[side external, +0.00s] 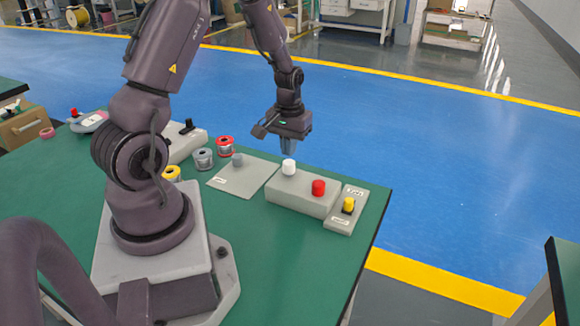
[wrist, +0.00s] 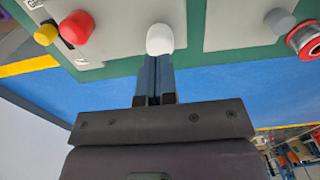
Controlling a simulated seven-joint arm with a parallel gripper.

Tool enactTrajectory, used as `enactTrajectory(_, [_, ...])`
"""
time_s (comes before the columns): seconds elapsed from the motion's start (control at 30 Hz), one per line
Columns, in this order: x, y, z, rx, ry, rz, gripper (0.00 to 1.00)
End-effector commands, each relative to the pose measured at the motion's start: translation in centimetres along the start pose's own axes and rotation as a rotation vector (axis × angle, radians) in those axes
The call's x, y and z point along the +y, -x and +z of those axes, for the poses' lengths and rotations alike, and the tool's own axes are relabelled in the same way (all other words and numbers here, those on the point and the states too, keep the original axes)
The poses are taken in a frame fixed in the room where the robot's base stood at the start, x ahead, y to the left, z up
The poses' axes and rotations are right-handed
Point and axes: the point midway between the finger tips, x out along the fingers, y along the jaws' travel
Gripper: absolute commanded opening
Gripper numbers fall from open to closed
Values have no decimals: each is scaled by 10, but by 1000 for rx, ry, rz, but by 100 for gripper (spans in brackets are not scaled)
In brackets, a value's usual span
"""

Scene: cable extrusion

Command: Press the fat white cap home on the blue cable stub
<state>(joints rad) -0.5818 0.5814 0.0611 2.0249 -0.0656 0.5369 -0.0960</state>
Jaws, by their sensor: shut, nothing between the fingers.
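The fat white cap (side external: 289,167) stands upright on a long grey block (side external: 300,192), at its left end. It also shows in the wrist view (wrist: 159,40), right at my fingertips. My gripper (side external: 289,152) is shut and empty, pointing down just above the white cap. In the wrist view its two fingers (wrist: 157,58) are together. I cannot tell whether the tips touch the cap. No blue cable stub shows; whatever is under the cap is hidden.
A red cap (side external: 318,187) stands on the same block. A yellow knob (side external: 348,204) sits on a small panel to the right. A grey knob (side external: 237,159) stands on a flat plate to the left. Several spools, one red (side external: 225,147), stand beyond. The green table (side external: 281,255) is clear in front.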

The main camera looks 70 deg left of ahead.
Motion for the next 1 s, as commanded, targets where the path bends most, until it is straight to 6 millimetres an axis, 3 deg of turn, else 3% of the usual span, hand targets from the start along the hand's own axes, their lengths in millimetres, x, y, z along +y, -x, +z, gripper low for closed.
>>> enactTrajectory(1.0, [0, -12, 0, 0, 0, 0, 0])
